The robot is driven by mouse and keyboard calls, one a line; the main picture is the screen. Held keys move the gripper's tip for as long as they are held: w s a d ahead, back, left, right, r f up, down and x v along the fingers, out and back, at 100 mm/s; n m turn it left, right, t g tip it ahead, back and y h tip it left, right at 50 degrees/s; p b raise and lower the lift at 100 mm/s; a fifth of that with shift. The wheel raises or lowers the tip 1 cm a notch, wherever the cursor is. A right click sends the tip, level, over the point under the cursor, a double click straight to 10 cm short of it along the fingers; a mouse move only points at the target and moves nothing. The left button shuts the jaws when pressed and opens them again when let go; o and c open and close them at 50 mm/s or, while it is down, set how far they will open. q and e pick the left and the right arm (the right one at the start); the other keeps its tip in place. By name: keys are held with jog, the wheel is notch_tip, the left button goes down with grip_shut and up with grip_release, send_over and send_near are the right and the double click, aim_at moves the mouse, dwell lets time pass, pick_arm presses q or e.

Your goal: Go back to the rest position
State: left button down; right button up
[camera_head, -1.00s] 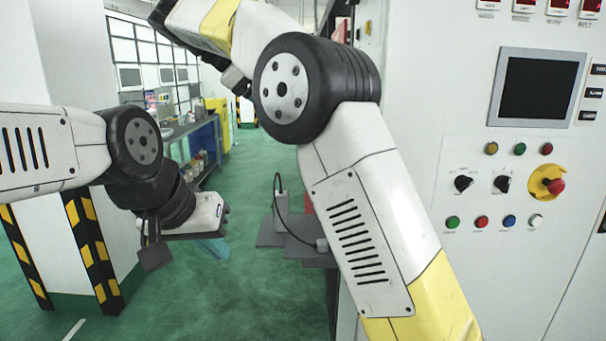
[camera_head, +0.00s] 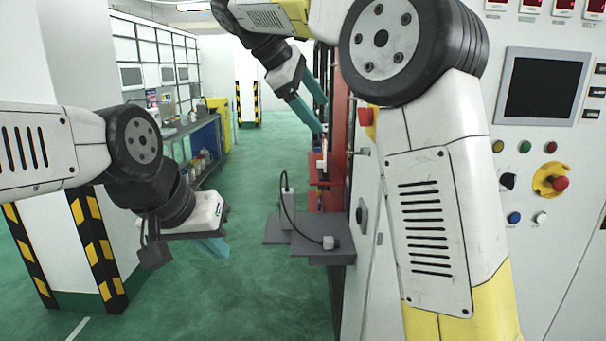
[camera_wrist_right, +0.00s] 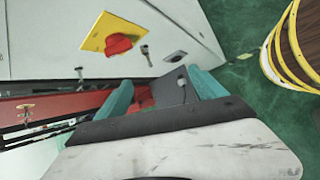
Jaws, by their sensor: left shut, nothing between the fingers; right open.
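My left gripper (camera_head: 216,247) hangs at the left in the head view, over the green floor. Its teal fingers are shut with nothing between them. My right gripper (camera_head: 320,115) is in the upper middle of the head view, in front of the red-framed machine opening. Its two teal fingers are apart and empty. In the right wrist view, the right gripper (camera_wrist_right: 163,86) shows its fingers spread on either side of a grey plate seen beyond them. No casting is visible in either gripper.
A white control cabinet (camera_head: 545,260) with buttons and a dark screen fills the right. A grey platform (camera_head: 322,256) with a cabled block stands in front of the machine. A striped pillar (camera_head: 95,240) and a shelf bench (camera_head: 203,135) are at the left. Green floor between is clear.

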jog(key=s+d+f+m+y, duration=0.5)
jog(key=s+d+f, duration=0.3)
jog(key=s+d, duration=0.3)
jog(key=s+f+m+t+y, duration=0.2)
jog(key=s+f+m+y, duration=0.2)
jog(key=s+f+m, duration=0.4)
jog(key=s+f, duration=0.3)
jog(key=s, duration=0.1)
jog(key=shift+s+d+f+m, duration=0.2)
jog(key=shift+d+m, duration=0.1)
jog(key=shift+m, duration=0.1)
